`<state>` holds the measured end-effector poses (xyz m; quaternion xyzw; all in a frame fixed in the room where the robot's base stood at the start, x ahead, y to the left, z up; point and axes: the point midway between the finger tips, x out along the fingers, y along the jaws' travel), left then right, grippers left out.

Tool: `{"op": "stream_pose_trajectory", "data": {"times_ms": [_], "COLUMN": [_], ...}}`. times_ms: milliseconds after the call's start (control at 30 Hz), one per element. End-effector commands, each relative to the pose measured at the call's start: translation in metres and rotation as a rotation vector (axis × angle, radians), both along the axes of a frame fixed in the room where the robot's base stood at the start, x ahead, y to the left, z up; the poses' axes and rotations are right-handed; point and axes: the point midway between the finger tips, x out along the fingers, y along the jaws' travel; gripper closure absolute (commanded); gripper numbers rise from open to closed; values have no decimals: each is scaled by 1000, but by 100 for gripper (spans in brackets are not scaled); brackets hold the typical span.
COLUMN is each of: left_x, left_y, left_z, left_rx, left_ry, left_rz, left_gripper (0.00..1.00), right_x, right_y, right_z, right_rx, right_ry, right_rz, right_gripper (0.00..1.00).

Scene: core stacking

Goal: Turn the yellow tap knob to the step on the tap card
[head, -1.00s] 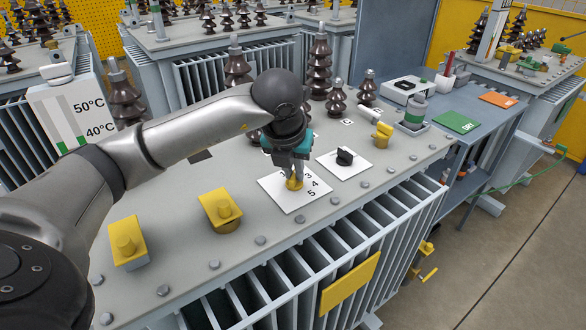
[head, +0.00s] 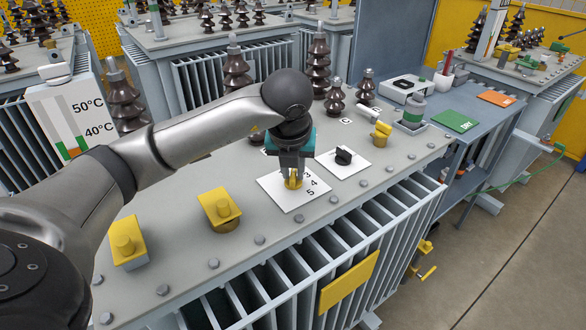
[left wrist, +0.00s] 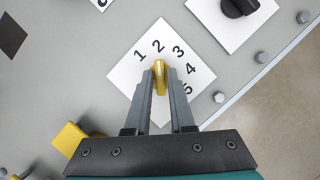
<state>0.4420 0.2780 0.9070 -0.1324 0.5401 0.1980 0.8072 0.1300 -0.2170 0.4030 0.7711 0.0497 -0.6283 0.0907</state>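The yellow tap knob (left wrist: 160,75) stands on a white card (left wrist: 125,75) printed with the numbers 1 to 5. In the left wrist view the long side of the knob points near the 2. My left gripper (head: 293,178) points down over the knob, and its two fingers lie against the knob's two sides. The lower part of the knob is partly hidden by the fingers. The card also shows in the head view (head: 272,187). A black knob (head: 344,156) sits on a second white card (head: 357,167) to the right. My right gripper is not in view.
Two yellow blocks (head: 219,206) (head: 128,243) stand on the grey tank lid left of the card. Brown insulators (head: 319,65) rise behind the gripper. A temperature gauge (head: 75,112) stands at the left. A green card (head: 455,121) lies on the side bench.

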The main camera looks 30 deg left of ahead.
Motion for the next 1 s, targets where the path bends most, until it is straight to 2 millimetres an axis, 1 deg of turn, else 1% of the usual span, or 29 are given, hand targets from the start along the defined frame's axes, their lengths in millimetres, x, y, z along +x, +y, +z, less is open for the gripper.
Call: {"op": "stream_pose_trajectory", "data": {"times_ms": [33, 167, 200, 433, 567, 667, 867, 1000], "left_x": [0, 0, 0, 0, -2, -5, -15, -26], "left_y": [0, 0, 0, 0, -1, -3, -8, -14], "left_z": [0, 0, 0, 0, 7, 17, 47, 77], "left_rx": [0, 1, 1, 1, 0, 1, 0, 0], "left_ry": [0, -1, -1, -1, -2, -4, -6, -7], "left_rz": [0, -1, -1, -1, -1, -2, -2, -3], "left_gripper": [72, 57, 55, 55, 55, 55, 55, 55], "right_x": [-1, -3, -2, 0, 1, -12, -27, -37], "right_y": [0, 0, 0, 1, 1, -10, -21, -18], "right_z": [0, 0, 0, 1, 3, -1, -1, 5], "right_rx": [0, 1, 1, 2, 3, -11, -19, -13], "right_ry": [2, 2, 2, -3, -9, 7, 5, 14], "right_rz": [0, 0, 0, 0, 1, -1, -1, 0], "right_gripper": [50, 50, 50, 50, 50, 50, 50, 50]}}
